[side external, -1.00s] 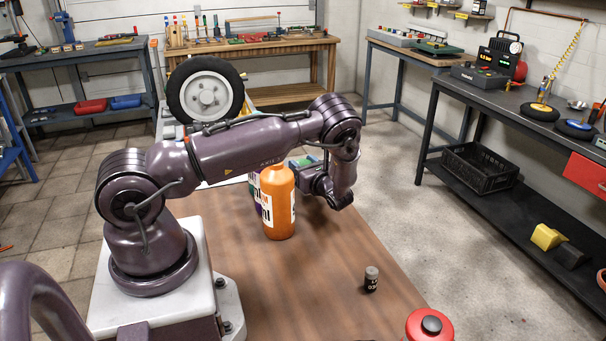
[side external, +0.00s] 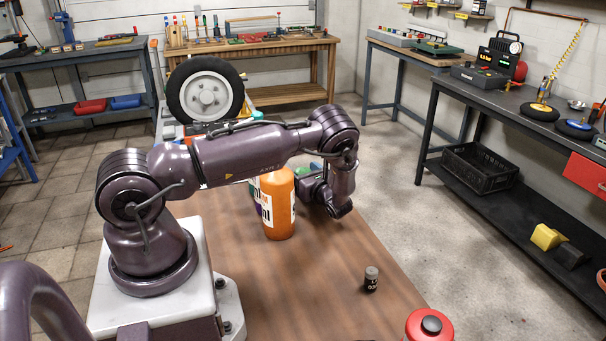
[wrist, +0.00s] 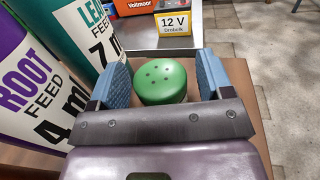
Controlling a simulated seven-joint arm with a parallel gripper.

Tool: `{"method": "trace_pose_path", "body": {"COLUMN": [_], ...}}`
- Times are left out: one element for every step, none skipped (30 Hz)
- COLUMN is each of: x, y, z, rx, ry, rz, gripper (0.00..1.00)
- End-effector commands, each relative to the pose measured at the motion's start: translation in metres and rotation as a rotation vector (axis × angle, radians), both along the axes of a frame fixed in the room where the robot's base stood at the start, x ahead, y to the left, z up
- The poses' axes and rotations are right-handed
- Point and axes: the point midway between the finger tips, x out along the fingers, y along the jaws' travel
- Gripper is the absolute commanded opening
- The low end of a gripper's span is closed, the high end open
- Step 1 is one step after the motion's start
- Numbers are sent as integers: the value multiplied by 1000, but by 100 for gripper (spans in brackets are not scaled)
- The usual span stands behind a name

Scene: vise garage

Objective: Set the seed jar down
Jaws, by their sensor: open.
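A round green lid with several dark dots (wrist: 162,82), which I take to be the seed jar's, sits between the two blue finger pads of my gripper (wrist: 165,72) in the wrist view. In the side view the fingers and the jar are largely hidden behind my arm.
A ROOT FEED bottle (wrist: 32,88) and a LEAF FEED bottle (wrist: 88,38) stand close left of the gripper. An orange bottle (side external: 279,208) stands on the brown table (side external: 300,290). A small dark jar (side external: 371,280) and red container (side external: 428,327) are nearer the front.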

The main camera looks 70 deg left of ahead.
Motion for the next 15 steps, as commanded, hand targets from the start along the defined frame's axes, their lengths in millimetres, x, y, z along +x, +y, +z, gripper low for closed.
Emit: {"method": "trace_pose_path", "body": {"x": [1, 2, 3, 4, 5, 7, 9, 10, 11, 13, 14, 16, 17, 18, 19], "y": [-3, -6, -11, -17, -22, -30, -37, -44, -53, -59, -66, -74, -80, -85, -92], "z": [1, 1, 1, 1, 1, 1, 1, 1, 1, 1, 1, 1, 1, 1, 1], "rx": [0, 0, 0, 0, 0, -1, -2, -1, -1, -1, -1, 0, 0, -1, -1], "ry": [0, 0, -1, -1, 0, 0, -1, -1, -1, -1, -1, 0, 0, 0, 0], "rz": [-1, -2, -2, -3, -4, -5, -4, -5, -4, -6, -5, -5, -4, -4, -4], "gripper": [73, 73, 73, 73, 73, 73, 73, 73, 73, 73, 73, 73, 73, 73, 73]}}
